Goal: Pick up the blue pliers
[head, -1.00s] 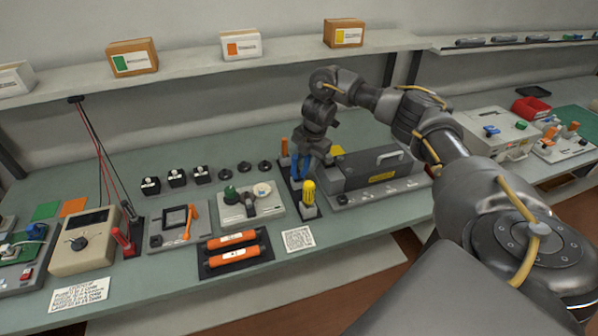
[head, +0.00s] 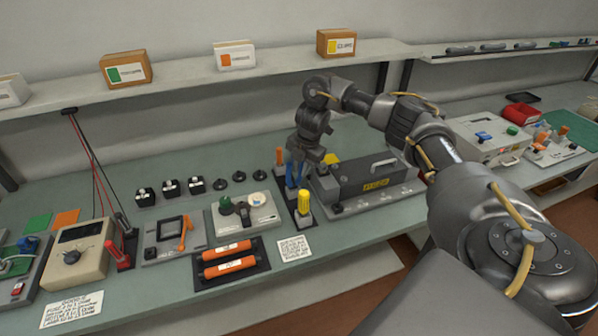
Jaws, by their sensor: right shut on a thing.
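The blue pliers (head: 291,177) stand upright in a dark narrow holder (head: 292,204) on the green bench, with their blue handles up. My right gripper (head: 301,168) reaches down over them from above and is shut on the handles. Its fingertips are partly hidden by the wrist and the handles. My left gripper is not in the head view.
An orange-handled tool (head: 280,157) stands behind the pliers and a yellow-handled tool (head: 304,202) in front. A dark grey box with a handle (head: 372,178) is close on the right. A device with a green knob (head: 243,214) is on the left. A shelf (head: 190,85) runs above.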

